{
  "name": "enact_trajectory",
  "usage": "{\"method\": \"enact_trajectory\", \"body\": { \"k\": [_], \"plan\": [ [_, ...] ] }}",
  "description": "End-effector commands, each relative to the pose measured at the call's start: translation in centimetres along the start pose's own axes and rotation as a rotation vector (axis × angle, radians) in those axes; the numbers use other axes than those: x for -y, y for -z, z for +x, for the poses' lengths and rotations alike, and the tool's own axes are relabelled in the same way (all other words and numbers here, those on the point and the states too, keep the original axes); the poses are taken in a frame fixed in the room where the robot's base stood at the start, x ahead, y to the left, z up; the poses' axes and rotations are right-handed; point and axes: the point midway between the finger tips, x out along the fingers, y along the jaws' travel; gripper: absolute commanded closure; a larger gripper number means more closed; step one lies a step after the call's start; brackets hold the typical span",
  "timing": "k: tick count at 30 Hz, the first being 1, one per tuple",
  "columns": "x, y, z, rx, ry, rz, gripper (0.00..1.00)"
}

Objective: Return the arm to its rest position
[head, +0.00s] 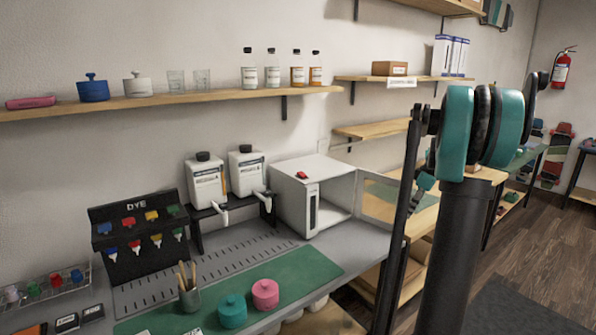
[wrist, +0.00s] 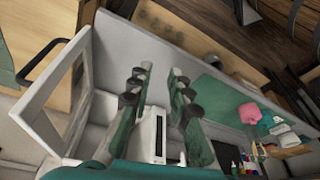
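My arm (head: 470,125) stands raised at the right of the head view, with teal and black joints above a dark upright link. My gripper (wrist: 160,72) shows in the wrist view, its two teal and dark fingers spread apart with nothing between them. Behind the fingers is the white oven-like box, whose front (wrist: 153,134) shows in the gap. Its open door (wrist: 42,112) is to the left. In the head view my gripper is mostly hidden by the arm, and I cannot make out its fingers there.
The white box (head: 285,190) stands on the grey counter with its door (head: 385,203) open toward my arm. A green mat (head: 290,268) holds a teal jar (head: 232,312) and a pink jar (head: 265,294). Wall shelves (head: 190,101) carry bottles. Dark floor (head: 545,240) is clear at right.

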Motion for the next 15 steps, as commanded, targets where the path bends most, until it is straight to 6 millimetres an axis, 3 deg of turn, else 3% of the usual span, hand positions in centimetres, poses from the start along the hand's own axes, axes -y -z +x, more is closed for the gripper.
{"method": "enact_trajectory", "body": {
  "k": [7, 15],
  "plan": [
    [10.9, 1.7, 3.9, 0.041, -0.089, 0.248, 0.81],
    [23.1, -0.1, 8.7, 0.022, -0.209, 0.535, 0.81]
  ]
}}
